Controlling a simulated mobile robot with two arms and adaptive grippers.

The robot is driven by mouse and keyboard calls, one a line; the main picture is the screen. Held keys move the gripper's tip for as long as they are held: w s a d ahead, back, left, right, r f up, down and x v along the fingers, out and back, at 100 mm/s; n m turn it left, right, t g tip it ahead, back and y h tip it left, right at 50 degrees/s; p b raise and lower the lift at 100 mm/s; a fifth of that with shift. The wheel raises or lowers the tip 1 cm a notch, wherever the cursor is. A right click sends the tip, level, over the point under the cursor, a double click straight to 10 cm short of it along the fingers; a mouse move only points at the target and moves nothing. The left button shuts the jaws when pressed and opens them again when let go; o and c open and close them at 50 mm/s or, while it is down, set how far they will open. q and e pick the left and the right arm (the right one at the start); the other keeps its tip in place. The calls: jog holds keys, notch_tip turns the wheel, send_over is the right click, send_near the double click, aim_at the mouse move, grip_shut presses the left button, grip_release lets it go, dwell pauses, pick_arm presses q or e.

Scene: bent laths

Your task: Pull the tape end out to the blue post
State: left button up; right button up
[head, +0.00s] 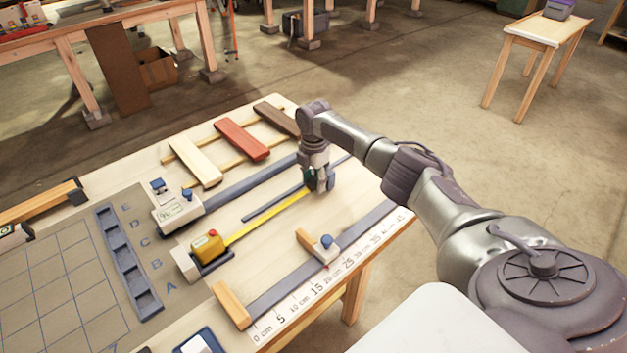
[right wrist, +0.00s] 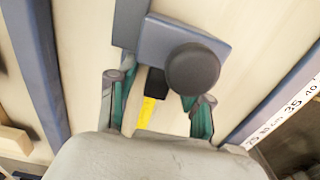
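The yellow tape measure case (head: 206,246) sits in a dark holder on the bench. Its yellow tape (head: 265,217) is drawn out to my right gripper (head: 319,184). In the right wrist view the black tape end (right wrist: 156,83) lies between the spread green-padded fingers of my right gripper (right wrist: 160,104), with gaps on both sides. Just beyond it is a post with a dark round top (right wrist: 192,70) beside a blue-grey block (right wrist: 165,38); it looks near-black, and the tape end appears close to it. In the head view the gripper hides the tape end. My left gripper is not in view.
A centimetre scale (head: 330,280) and a blue-grey rail (head: 350,247) with a knobbed slider (head: 326,243) run along the near edge. A longer blue-grey rail (head: 245,184) and coloured laths (head: 241,139) lie behind the tape. A slotted tray (head: 128,265) is at left.

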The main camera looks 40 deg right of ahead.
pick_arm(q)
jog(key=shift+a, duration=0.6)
pick_arm(e)
notch_tip(320, 180, up, 12)
dwell(0.5)
